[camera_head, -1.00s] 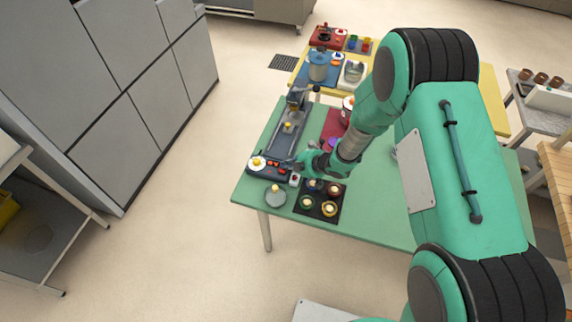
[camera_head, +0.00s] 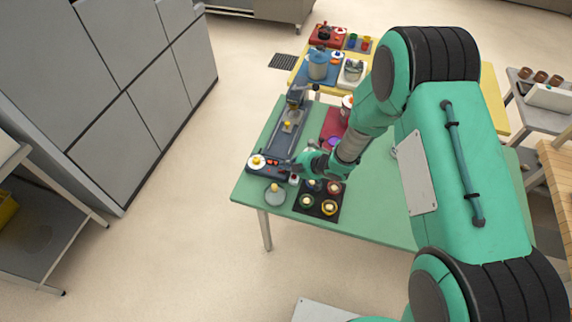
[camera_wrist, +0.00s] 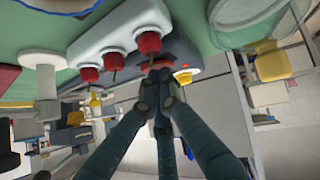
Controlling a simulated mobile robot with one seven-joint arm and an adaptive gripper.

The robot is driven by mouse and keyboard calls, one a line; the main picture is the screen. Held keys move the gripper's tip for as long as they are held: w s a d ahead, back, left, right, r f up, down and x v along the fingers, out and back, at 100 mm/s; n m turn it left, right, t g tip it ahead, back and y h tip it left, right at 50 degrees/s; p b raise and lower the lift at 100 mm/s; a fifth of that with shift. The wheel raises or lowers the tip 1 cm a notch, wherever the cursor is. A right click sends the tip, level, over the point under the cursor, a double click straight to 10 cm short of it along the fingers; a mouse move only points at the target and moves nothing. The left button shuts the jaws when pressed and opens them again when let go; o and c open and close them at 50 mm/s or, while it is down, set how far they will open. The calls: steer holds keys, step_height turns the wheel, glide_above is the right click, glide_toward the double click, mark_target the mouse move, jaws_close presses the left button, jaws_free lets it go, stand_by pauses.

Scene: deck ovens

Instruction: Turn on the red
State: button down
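A dark blue machine (camera_head: 266,172) stands at the left front corner of the green table, with a white dial and small red parts on top. In the wrist view, three red knobs with short stems (camera_wrist: 148,42) sit on a pale grey housing. Below them a grey panel carries a glowing orange-red light (camera_wrist: 184,76) and a red part (camera_wrist: 157,64) at my fingertips. My gripper (camera_wrist: 157,76) has its dark fingers drawn together, with the tips against or just short of this red part. The fingers partly hide it, so contact is unclear.
A black tray with several coloured round pieces (camera_head: 313,211) lies right of the machine. A grey round object (camera_head: 275,196) sits at the table's front edge. A red mat (camera_head: 332,125) lies behind my wrist. The right of the green table (camera_head: 385,220) is clear.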

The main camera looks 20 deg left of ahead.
steer(key=shift+s+d+f, duration=0.15)
steer(key=shift+s+f, duration=0.3)
steer(key=shift+r, duration=0.1)
steer(key=shift+r+p, duration=0.45)
steer(key=shift+r, duration=0.05)
step_height(320, 180, up, 4)
steer(key=shift+r+p, duration=0.1)
steer(key=shift+p, duration=1.1)
steer(key=w+v, duration=0.1)
steer(key=v, duration=0.8)
steer(key=shift+d+r, duration=0.2)
steer(key=shift+w, duration=0.15)
